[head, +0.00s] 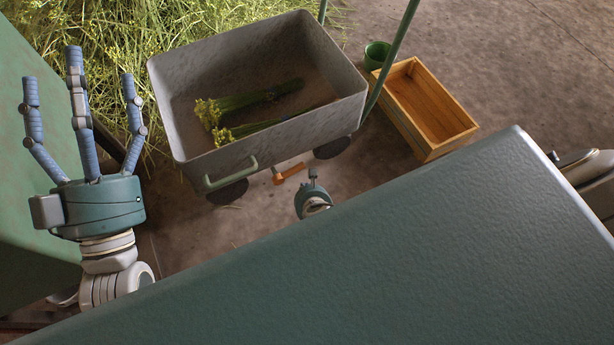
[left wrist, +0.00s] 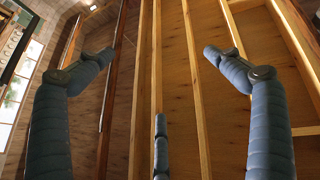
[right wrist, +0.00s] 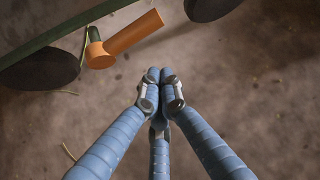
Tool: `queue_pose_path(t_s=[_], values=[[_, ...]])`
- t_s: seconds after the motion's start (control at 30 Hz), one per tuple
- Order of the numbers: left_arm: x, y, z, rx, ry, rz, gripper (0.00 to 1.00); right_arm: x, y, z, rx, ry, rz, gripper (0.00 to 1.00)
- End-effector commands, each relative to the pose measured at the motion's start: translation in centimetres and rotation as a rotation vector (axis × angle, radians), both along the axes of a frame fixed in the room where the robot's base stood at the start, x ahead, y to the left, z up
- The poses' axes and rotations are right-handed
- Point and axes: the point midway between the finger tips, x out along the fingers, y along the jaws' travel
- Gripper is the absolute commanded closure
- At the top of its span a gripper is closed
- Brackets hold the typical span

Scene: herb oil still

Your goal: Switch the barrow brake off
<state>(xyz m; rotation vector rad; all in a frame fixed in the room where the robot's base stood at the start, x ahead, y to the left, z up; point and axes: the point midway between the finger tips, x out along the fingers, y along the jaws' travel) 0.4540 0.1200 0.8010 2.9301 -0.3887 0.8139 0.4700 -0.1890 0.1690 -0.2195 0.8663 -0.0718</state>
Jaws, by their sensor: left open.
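The grey barrow (head: 270,138) stands at upper centre in the head view, with a green handle (head: 231,175) on its near side. Its orange brake lever (head: 289,173) sticks out low, between two dark wheels. The lever also shows at the top of the right wrist view (right wrist: 125,38), pointing up and right. My right gripper (right wrist: 160,82) has its fingertips together with nothing seen between them, below the lever in that picture and apart from it. In the head view, it (head: 313,176) is mostly hidden. My left gripper (head: 80,85) is open and empty, fingers up, left of the barrow.
Herb bunches (head: 250,100) lie in the barrow. A wooden crate (head: 462,130) and a green pot (head: 377,55) stand to its right. Cut herbs (head: 190,25) are heaped behind and left. Bare floor (head: 510,60) lies at the right.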

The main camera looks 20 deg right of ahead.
Motion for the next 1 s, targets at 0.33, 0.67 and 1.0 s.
queue_pose_path(t_s=[0.33, 0.67, 1.0], values=[[2.8, 0.3, -7.5, 0.098, 0.355, 0.021, 0.08, -1.7, 0.5, 2.1, 0.001, 0.001, -0.001, 1.0], [2.9, 0.7, -11.5, 0.141, 0.517, 0.03, 0.08, -2.5, 0.7, 2.8, 0.0, 0.0, 0.0, 1.0], [2.9, 0.7, -11.7, 0.142, 0.524, 0.03, 0.08, -2.5, 0.7, 2.8, -0.001, 0.0, -0.001, 1.0]])
